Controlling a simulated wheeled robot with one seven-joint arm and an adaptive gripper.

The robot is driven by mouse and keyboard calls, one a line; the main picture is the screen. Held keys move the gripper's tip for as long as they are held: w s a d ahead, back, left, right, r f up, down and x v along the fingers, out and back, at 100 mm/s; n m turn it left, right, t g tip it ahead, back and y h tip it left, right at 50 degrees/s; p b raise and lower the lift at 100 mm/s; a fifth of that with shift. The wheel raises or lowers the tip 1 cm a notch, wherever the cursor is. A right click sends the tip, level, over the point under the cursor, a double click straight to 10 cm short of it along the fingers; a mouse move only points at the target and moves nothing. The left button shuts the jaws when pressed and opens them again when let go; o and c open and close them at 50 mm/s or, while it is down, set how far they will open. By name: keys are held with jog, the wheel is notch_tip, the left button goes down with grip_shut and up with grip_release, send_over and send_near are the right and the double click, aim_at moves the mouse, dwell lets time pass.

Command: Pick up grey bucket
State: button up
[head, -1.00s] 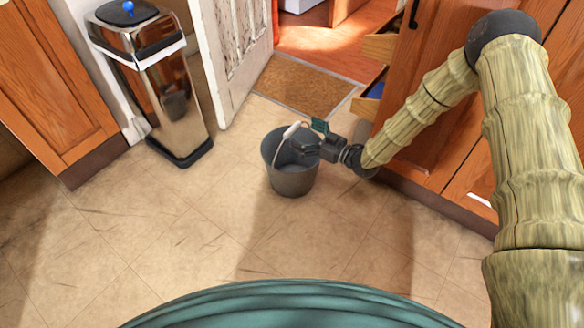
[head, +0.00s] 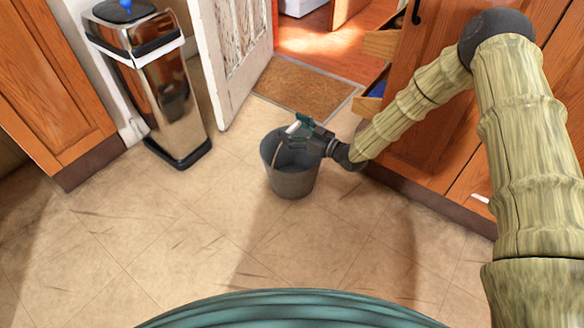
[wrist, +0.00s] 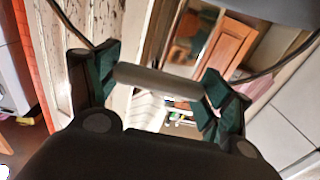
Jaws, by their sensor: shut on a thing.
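The grey bucket (head: 292,183) is upright beside the cabinets, at or very near the tiled floor; I cannot tell whether its base touches. My gripper (head: 300,132) is above the bucket's rim at its far right side, shut on the bucket's handle. In the wrist view the handle's pale grey grip (wrist: 158,82) lies across between the two green-padded fingers of my gripper (wrist: 160,90), with its wire running out on both sides. The bucket's body is not clearly shown in the wrist view.
A shiny bin (head: 160,95) stands to the left, next to a white worn door (head: 238,50). A brown mat (head: 303,88) lies behind the bucket. Wooden cabinets (head: 440,130) with open drawers (head: 380,45) are at the right. The floor (head: 150,240) in front is clear.

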jog(key=c, duration=0.4)
jog(key=shift+o, duration=0.2)
jog(key=shift+r, duration=0.15)
